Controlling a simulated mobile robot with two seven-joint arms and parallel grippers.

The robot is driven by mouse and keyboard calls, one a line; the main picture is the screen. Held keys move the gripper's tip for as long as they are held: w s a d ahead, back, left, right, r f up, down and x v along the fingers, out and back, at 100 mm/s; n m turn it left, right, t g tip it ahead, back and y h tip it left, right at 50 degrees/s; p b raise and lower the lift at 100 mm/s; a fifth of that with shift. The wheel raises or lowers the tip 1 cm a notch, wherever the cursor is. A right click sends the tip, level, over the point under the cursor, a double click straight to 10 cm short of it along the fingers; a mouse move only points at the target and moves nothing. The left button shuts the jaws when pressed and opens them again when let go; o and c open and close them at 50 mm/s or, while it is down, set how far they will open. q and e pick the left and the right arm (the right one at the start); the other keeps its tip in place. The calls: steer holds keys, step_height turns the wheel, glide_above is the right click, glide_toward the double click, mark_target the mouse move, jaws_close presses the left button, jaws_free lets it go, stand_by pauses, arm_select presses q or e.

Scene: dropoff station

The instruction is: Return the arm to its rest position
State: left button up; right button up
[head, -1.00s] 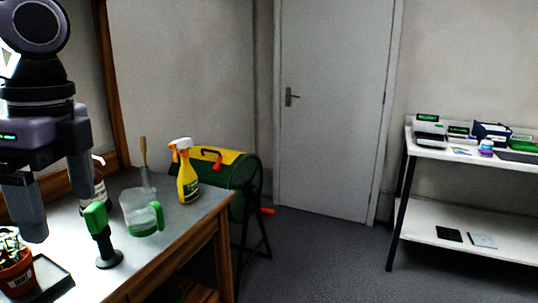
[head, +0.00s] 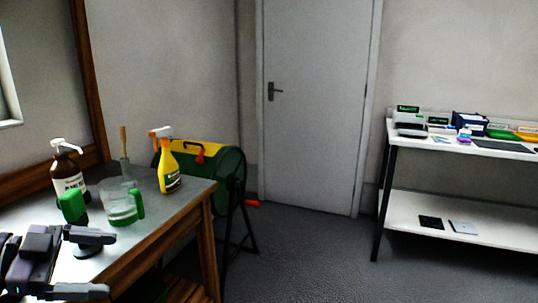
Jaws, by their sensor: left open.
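My left gripper (head: 106,265) is low in the bottom left corner of the head view, with its fingers pointing right. Its two dark fingers are apart and nothing shows between them. It is in front of the near part of the bench (head: 186,204). The wrist fills the corner, and the rest of the arm is out of view. My right gripper is not in view.
A green drum (head: 228,172) stands behind. A white shelf (head: 400,207) is right; floor between is clear.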

arm_select(q)
step_height(320, 180, down, 23)
steer(key=s+n+t+y+b, duration=0.3)
steer(key=n+t+y, duration=0.45)
steer(key=n, duration=0.25)
steer(key=s+d+f+n+g+y+b, duration=0.1)
steer(key=s+d+f+n+g, duration=0.1)
steer(key=s+d+f, duration=0.4)
steer(key=s+d+f+n+g+y+b, duration=0.1)
steer(key=s+d+f+n+g+b, duration=0.15)
steer(key=d+f, duration=0.55)
step_height(320, 180, up, 11)
steer(key=s+a+p, duration=0.1)
steer(key=a+p, duration=0.1)
steer(key=p, duration=1.3)
steer(key=shift+s+a+f+m, duration=0.15)
steer(key=shift+s+a+m, duration=0.15)
steer(key=shift+m, duration=0.05)
steer(key=shift+f, duration=0.1)
